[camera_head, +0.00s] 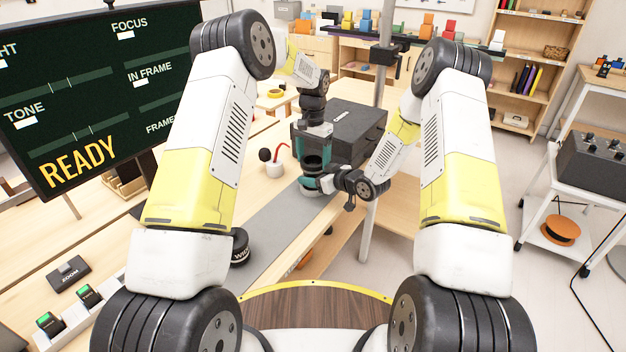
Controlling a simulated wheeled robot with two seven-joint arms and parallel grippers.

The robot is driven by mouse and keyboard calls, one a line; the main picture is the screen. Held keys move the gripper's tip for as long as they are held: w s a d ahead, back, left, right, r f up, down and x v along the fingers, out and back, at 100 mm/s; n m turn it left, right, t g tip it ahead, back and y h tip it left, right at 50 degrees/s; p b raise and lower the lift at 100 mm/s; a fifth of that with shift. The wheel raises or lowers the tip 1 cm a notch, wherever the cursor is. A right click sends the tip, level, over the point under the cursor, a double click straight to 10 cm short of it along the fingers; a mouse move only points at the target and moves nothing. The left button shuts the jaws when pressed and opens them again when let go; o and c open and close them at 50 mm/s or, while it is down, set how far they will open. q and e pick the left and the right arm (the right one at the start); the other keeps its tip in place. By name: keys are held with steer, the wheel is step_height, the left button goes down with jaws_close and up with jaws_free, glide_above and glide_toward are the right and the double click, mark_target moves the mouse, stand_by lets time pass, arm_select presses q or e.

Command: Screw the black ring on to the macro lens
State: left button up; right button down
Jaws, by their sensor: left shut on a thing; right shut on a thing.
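My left gripper (314,157) points down over the far end of the grey mat and is shut on a small dark round piece, which looks like the black ring (314,149). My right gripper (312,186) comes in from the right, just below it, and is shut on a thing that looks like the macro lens. Teal parts hide most of that lens, and its outline is too small to read. The two held things are one above the other and close together. I cannot tell whether they touch or are threaded.
A large dark box (345,128) stands right behind the grippers. A black lens marked WIDE (239,246) sits nearer on the table. The grey mat (272,232) is otherwise bare.

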arm_select(q)
steer(key=m, duration=0.8)
steer(key=shift+m, duration=0.3)
steer(key=o, duration=1.5)
steer(key=shift+o, duration=0.2)
steer(key=shift+r, duration=2.3)
steer(key=shift+c, duration=0.5)
